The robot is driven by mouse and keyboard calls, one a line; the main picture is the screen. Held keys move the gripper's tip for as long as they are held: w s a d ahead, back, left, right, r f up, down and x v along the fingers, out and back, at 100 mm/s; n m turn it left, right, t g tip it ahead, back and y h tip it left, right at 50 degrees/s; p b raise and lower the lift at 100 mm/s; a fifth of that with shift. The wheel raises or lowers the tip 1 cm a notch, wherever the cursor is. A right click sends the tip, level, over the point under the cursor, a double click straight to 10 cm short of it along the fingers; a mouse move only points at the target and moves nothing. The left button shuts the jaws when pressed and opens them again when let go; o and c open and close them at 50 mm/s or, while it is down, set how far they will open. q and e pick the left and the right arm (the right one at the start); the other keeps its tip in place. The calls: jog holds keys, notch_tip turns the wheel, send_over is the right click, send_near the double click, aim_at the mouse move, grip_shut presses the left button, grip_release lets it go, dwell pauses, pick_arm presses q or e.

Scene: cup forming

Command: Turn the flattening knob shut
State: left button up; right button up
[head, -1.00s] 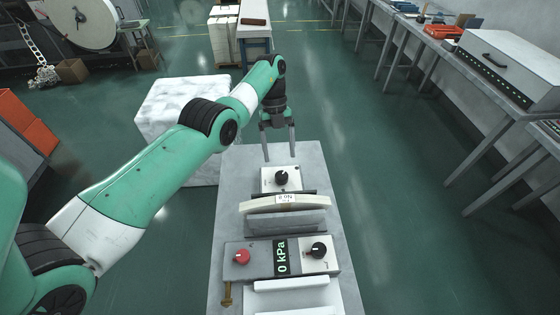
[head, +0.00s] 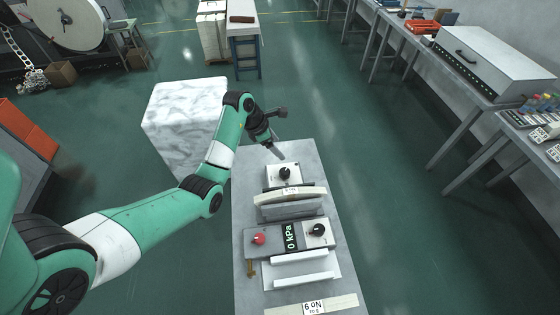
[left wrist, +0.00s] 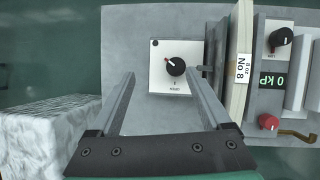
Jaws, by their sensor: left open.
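A black knob (head: 285,173) with a pointer sits on a white square plate at the far end of the grey bench. My left gripper (head: 278,154) is open and empty, tilted, just behind this knob. In the left wrist view the fingertips (left wrist: 161,76) stand apart with the knob ahead of them, nearer the right finger. A second black knob (head: 317,230) sits right of the display (head: 291,237) reading 0 kPa. My right gripper is out of view.
A curved pale bar (head: 290,195) with a label stands across the bench close to the far knob. A red knob (head: 259,239) sits left of the display. A white marble block (head: 182,120) stands left of the bench. The bench's far end (head: 306,155) is clear.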

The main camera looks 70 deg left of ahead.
aim_at(284, 171)
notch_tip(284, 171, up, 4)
jog(key=p, duration=0.2)
pick_arm(q)
jog(key=shift+g+h, duration=0.3)
jog(key=shift+g, duration=0.1)
jog(key=f+b, duration=0.1)
jog(key=f, duration=0.2)
jog(key=d+f+b, duration=0.1)
jog(key=f+b, duration=0.1)
jog(key=f, duration=0.2)
jog(key=w+d+f+b, duration=0.1)
jog(key=f+b, duration=0.1)
jog(key=f, duration=0.2)
jog(key=shift+d, duration=0.2)
jog(key=shift+w+f, duration=0.25)
jog(key=shift+f, duration=0.15)
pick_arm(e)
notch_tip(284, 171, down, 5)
pick_arm(q)
grip_shut()
